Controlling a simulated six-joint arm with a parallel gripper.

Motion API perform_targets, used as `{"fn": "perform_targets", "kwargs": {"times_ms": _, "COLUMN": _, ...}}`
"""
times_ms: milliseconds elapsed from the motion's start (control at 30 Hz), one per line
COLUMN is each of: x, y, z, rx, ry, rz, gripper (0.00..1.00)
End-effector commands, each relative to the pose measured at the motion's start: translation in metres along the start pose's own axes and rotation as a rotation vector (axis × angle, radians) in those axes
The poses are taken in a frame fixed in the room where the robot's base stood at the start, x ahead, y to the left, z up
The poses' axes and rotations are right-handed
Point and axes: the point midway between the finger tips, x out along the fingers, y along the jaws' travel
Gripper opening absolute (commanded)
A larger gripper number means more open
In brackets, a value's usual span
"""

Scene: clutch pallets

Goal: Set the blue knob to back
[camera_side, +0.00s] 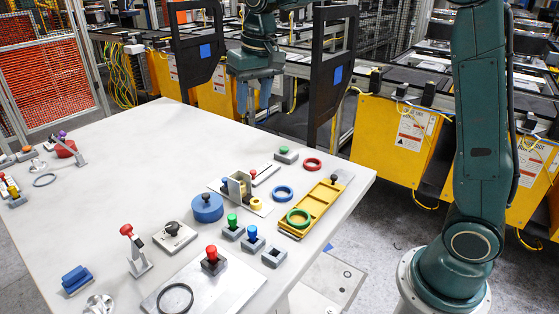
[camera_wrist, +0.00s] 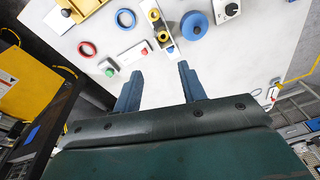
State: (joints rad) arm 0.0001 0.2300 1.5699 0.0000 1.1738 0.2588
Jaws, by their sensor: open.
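The blue knob (camera_side: 207,208) is a wide round blue dial on the white table, left of the middle group of parts in the side view. A small dark spot shows on its top, and I cannot tell which way it is set. It also shows in the wrist view (camera_wrist: 194,30), near the top right of centre. My gripper (camera_side: 253,100) hangs high above the far part of the table, well away from the knob. Its two blue fingers (camera_wrist: 160,72) are apart with nothing between them.
A black knob on a white plate (camera_side: 174,236) stands close to the blue knob. A grey bracket with a yellow part (camera_side: 240,186) stands to its right. Green and blue pegs (camera_side: 232,227) stand in front. A yellow tray (camera_side: 318,207) lies right.

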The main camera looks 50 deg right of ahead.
Motion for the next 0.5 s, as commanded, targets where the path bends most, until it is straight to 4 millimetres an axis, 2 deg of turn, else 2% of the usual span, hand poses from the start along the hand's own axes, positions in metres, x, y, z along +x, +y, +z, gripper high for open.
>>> {"fn": "perform_targets", "kwargs": {"times_ms": 200, "x": 0.036, "y": -0.01, "z": -0.039, "rx": 0.042, "ry": -0.054, "rz": 0.016, "gripper": 0.41}}
{"fn": "perform_targets", "kwargs": {"times_ms": 500, "x": 0.092, "y": -0.021, "z": -0.08, "rx": 0.099, "ry": -0.121, "rz": 0.039, "gripper": 0.41}}
